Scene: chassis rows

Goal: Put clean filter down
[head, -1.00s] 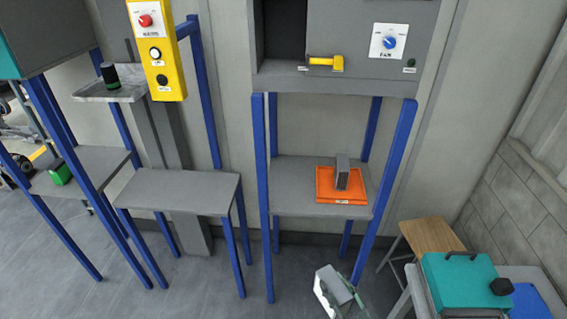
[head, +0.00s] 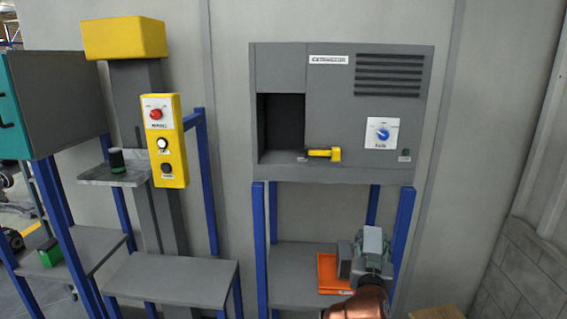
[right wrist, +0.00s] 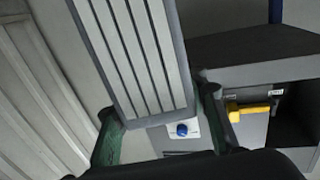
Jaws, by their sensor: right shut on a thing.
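A ribbed filter with a grey frame and pale pleats (right wrist: 135,55) fills the top middle of the right wrist view. My right gripper (right wrist: 160,112) is shut on it, with a dark green finger at each side. In the head view my right gripper (head: 372,250) is in front of the lower shelf, beside the orange tray; I cannot clearly make out the held filter there. A second grey block (head: 345,260) stands on the orange tray (head: 330,274), partly hidden by my gripper. My left gripper is out of view.
The grey extractor cabinet (head: 345,110) has a dark, empty-looking opening (head: 283,122) and a yellow handle (head: 323,154) below it. Its blue-legged stand has a grey shelf (head: 290,275). Another bare grey shelf (head: 165,280) stands to the left, beside a yellow control box (head: 165,140).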

